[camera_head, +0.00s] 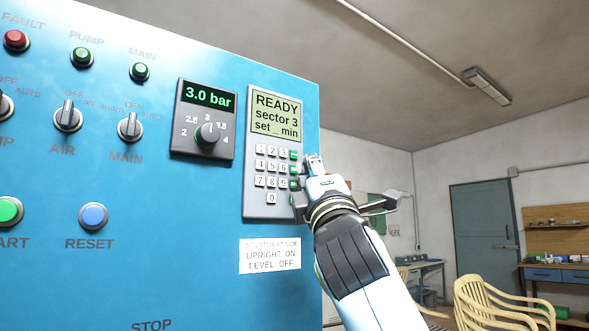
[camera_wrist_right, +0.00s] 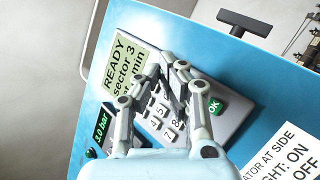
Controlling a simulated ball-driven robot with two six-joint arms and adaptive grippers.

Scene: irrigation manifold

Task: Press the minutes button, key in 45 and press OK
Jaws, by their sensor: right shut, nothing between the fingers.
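The grey keypad unit (camera_head: 250,205) is on the right part of the blue panel. Its display (camera_head: 277,116) reads "READY, sector 3, set _ min", with no digits before "min". White number keys (camera_head: 261,165) stand left of a column of green buttons (camera_head: 294,155). My right gripper (camera_head: 313,163) is shut and empty, at the right edge of the keypad beside the green column. In the right wrist view its fingers (camera_wrist_right: 163,68) cover part of the keypad; the green OK button (camera_wrist_right: 215,106) and several number keys (camera_wrist_right: 154,124) show. I cannot tell whether the fingertips touch anything. My left gripper is out of view.
A pressure dial unit (camera_head: 178,150) showing 3.0 bar is left of the keypad. Selector switches (camera_head: 68,117), lamps and a blue RESET button (camera_head: 93,215) are farther left. A white label (camera_head: 270,254) is below the keypad. Open room lies right of the panel, with a chair (camera_head: 500,300).

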